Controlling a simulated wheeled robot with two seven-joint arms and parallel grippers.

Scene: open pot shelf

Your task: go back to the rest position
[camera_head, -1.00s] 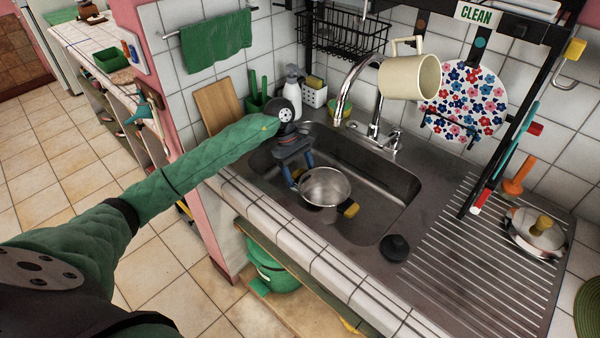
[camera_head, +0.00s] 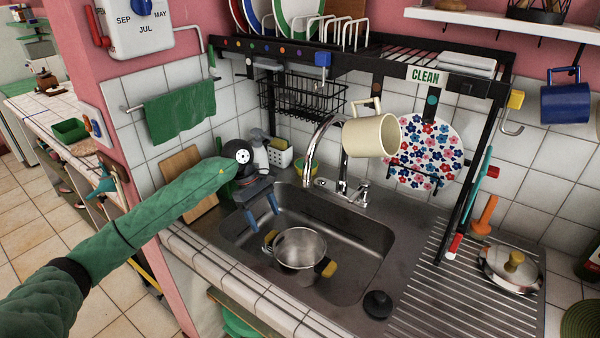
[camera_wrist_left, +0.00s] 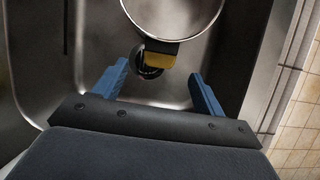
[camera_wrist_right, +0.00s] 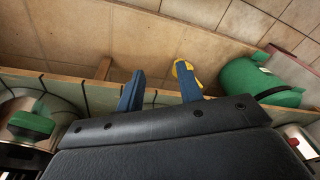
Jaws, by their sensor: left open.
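A steel pot (camera_head: 300,248) with yellow-and-dark handles sits in the metal sink (camera_head: 350,285). My left gripper (camera_head: 262,216) is over the left part of the sink, above and to the left of the pot. Its blue fingers are apart with nothing held between them. In the left wrist view, the pot (camera_wrist_left: 172,18) lies beyond the fingertips and its yellow handle (camera_wrist_left: 161,60) shows between them, apart from both. My right gripper (camera_wrist_right: 160,76) shows only in its own wrist view. Its fingers are apart and empty, by the low shelf under the counter.
A tap (camera_head: 318,140) and a cream mug (camera_head: 371,135) are behind the sink. A black rack (camera_head: 385,62) stands over it. A green bin (camera_wrist_right: 262,80) and another pot (camera_wrist_right: 30,120) show in the right wrist view.

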